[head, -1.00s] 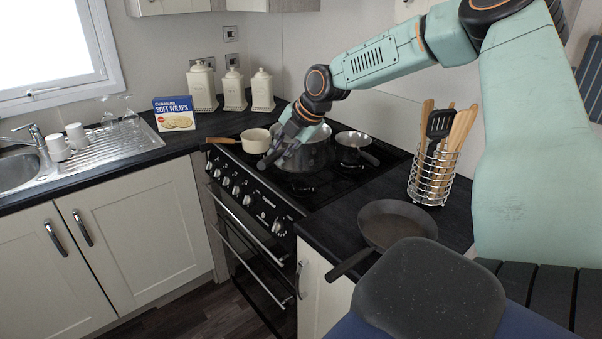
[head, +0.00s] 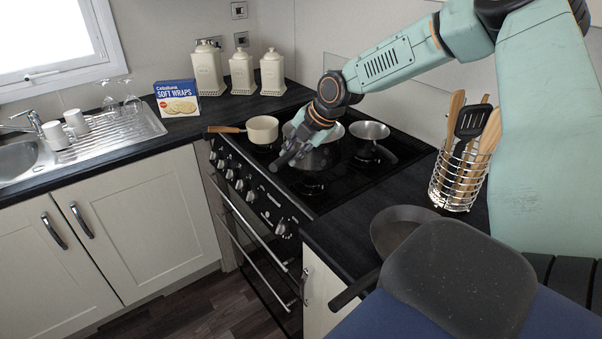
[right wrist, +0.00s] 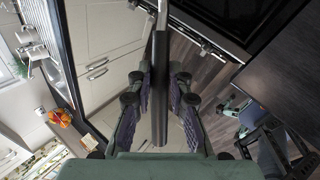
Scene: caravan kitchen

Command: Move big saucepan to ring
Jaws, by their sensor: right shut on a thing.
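The big saucepan (head: 318,158) is a steel pan on the black hob (head: 345,186), between a small cream pan (head: 262,130) and a smaller steel pan (head: 369,131). My right gripper (head: 290,155) is over its near left side and shut on its dark handle. In the right wrist view the handle (right wrist: 160,90) runs upright between the fingers. The gripper hides part of the pan, and I cannot tell whether the base touches a ring. My left gripper is not in view.
A frying pan (head: 392,226) lies on the near worktop, partly hidden. A wire utensil holder (head: 456,184) stands right of the hob. Canisters (head: 242,74) and a wraps box (head: 177,98) stand behind. Bare hob glass shows in front of the saucepan.

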